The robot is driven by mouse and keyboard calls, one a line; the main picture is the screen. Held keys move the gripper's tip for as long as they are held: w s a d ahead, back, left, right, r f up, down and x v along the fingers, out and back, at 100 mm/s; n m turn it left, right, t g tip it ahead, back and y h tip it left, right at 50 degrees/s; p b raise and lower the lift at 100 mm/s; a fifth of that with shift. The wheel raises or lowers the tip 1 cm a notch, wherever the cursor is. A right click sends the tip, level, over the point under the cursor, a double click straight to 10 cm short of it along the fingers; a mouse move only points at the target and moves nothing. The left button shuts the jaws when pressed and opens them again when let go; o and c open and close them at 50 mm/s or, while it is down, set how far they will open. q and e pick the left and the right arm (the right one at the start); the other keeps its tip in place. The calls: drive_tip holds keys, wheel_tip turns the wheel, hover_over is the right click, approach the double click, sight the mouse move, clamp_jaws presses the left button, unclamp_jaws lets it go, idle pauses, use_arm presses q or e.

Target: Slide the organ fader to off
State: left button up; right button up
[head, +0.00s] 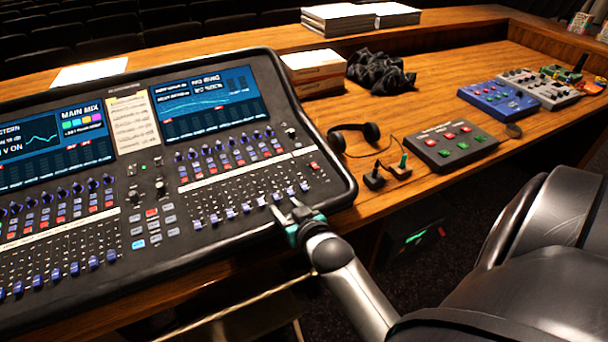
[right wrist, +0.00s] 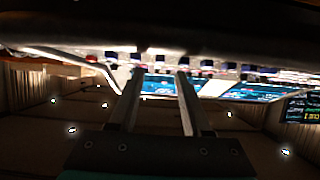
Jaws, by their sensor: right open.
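The mixing desk (head: 170,262) fills the left of the head view. Its right bank has a row of blue-capped faders (head: 231,213) near the front edge. The labels are too small to read, so I cannot tell which fader is the organ one. My right gripper (head: 285,208) is over the front right part of this bank, with its two fingers apart around or just above a fader near the right end; the exact contact is hidden. In the right wrist view the open fingers (right wrist: 160,76) point at the row of caps, with nothing clearly between them. My left gripper is not in view.
A headset (head: 353,138), small joystick-like parts (head: 375,178) and a button box (head: 454,145) lie right of the desk. A blue box (head: 499,101) and a grey box (head: 540,88) are farther back. A black chair (head: 545,215) stands at the front right.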

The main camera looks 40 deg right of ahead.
drive_tip(key=p+v, duration=0.1)
drive_tip(key=v, duration=1)
drive_tip(key=shift+f, duration=0.15)
drive_tip(key=s+a+f+n+g+y+b, duration=0.1)
drive_tip(key=s+a+f+g, duration=0.15)
drive_tip(key=f, duration=0.75)
drive_tip(key=s+a+f+g+y+b, duration=0.1)
drive_tip(key=s+a+f+b, duration=0.15)
drive_tip(key=f, duration=0.75)
drive_tip(key=s+a+f+n+g+y, duration=0.15)
drive_tip(key=s+a+f, duration=0.25)
drive_tip(key=f, duration=0.7)
drive_tip(key=s+f+n+g+b, duration=0.2)
drive_tip(key=s+f+g, duration=0.5)
drive_tip(key=s+f, duration=0.9)
drive_tip(key=s+b, duration=0.1)
drive_tip(key=s, duration=0.2)
drive_tip(key=shift+s+d+b, duration=0.3)
drive_tip(key=shift+s+d, duration=0.05)
drive_tip(key=shift+s, duration=0.05)
drive_tip(key=shift+n+h, duration=0.25)
